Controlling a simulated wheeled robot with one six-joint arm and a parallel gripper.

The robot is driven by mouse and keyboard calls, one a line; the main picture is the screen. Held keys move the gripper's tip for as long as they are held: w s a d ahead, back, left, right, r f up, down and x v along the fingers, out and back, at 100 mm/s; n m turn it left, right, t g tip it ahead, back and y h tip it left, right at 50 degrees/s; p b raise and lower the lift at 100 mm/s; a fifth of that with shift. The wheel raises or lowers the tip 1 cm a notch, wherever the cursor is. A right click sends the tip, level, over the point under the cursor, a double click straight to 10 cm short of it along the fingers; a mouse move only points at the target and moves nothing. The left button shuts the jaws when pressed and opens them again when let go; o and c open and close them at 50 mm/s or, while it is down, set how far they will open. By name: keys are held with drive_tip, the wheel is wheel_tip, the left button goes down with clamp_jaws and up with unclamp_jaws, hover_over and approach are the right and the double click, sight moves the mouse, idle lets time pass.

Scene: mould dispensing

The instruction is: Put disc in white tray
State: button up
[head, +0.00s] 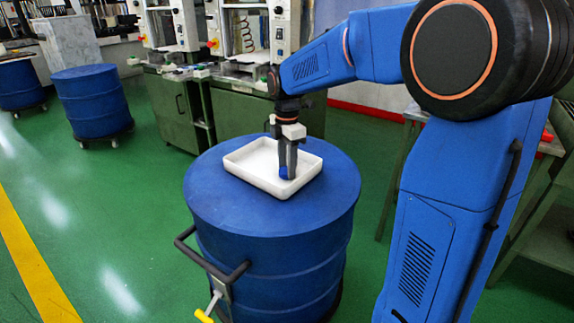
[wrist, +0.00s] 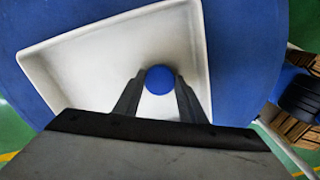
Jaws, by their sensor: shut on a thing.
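The white tray (head: 248,177) sits on top of a blue drum (head: 222,212); it also shows in the wrist view (wrist: 72,68). My gripper (head: 286,172) points down inside the tray's outline, near its right front side. It is shut on the blue disc (head: 284,173), which sits between the two fingertips. In the wrist view the round blue face of the disc (wrist: 159,80) shows between the dark fingers (wrist: 157,92), with the white tray floor behind it. I cannot tell whether the disc touches the tray floor.
The drum has a black handle (head: 192,249) at its front left. Other blue drums on casters (head: 92,103) stand at the left. Green machine cabinets (head: 178,108) stand behind. The green floor (head: 110,215) at the left is clear.

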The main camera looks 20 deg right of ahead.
drive_tip(key=o, duration=1.1)
drive_tip(key=shift+c, duration=0.2)
wheel_tip(320, 180, up, 11)
drive_tip(key=s+d+m+t, duration=0.15)
drive_tip(key=s+m, duration=0.35)
drive_tip(key=s, duration=0.5)
drive_tip(key=s+d+f+m+t, duration=0.1)
drive_tip(key=s+f+m, duration=0.4)
drive_tip(key=s, duration=0.5)
drive_tip(key=s+d+f+m+t, duration=0.1)
drive_tip(key=s+f+m+t, duration=0.1)
drive_tip(key=s+f+m, duration=0.4)
drive_tip(key=shift+s+d+f+m, duration=0.15)
drive_tip(key=shift+s+f+m, duration=0.15)
drive_tip(key=shift+s+m, duration=1.9)
drive_tip(key=shift+s+n, duration=0.25)
drive_tip(key=shift+n, duration=0.05)
